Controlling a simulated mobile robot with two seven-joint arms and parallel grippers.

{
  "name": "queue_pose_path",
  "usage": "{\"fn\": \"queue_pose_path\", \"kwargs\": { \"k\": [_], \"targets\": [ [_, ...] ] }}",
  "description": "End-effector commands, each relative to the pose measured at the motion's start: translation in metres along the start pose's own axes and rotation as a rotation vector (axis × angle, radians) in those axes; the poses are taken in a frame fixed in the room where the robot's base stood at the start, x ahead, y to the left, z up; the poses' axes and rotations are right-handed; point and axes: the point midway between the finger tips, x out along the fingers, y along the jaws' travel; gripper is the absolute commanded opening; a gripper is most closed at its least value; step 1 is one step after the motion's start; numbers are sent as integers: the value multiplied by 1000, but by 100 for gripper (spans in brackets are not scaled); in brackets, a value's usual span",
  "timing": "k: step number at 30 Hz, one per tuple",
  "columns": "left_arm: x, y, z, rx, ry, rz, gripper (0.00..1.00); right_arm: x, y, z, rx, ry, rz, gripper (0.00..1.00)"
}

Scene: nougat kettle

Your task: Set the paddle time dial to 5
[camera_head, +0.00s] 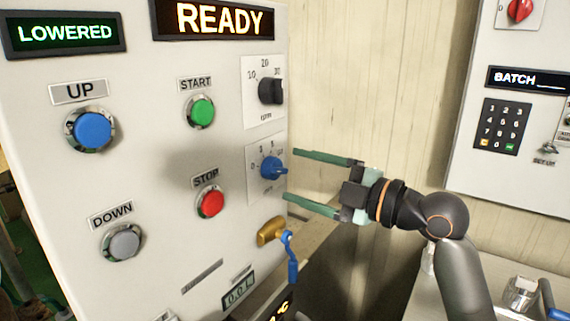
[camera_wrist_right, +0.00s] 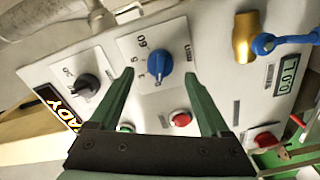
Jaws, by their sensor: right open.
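The blue dial (camera_head: 273,168) sits on a white scale plate on the grey control panel, below a black dial (camera_head: 271,91) marked 10, 20 and 30. Its small scale numbers are hard to read, and I cannot tell its exact setting. My right gripper (camera_head: 290,175) is open and empty, just right of the blue dial and facing the panel. In the right wrist view the blue dial (camera_wrist_right: 158,62) lies between the two green fingers (camera_wrist_right: 159,76), beyond their tips. No contact with the dial shows. My left gripper is not in view.
Left of the dials are a green START button (camera_head: 201,111) and a red STOP button (camera_head: 210,203). A brass valve (camera_head: 270,231) with a blue lever (camera_head: 292,262) juts out below the blue dial. A second panel with a keypad (camera_head: 502,126) is at right.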

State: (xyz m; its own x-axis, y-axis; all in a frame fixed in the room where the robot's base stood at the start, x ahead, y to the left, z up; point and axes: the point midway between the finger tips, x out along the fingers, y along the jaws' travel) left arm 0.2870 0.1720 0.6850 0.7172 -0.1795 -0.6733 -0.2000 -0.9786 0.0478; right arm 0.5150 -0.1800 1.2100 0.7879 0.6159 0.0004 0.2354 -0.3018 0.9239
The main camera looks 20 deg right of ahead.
Motion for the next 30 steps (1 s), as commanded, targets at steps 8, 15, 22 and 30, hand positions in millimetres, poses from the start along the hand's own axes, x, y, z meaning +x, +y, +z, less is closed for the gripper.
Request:
{"fn": "queue_pose_path", "kwargs": {
  "k": [8,15,22,30],
  "targets": [
    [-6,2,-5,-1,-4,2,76,34,0,0,2,0,-1,81],
    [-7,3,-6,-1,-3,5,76,38,-1,0,0,-1,-1,81],
    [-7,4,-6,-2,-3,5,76,38,-1,0,0,-1,-1,67],
    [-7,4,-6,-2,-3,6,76,38,-1,0,1,-1,-2,37]
  ]
}}
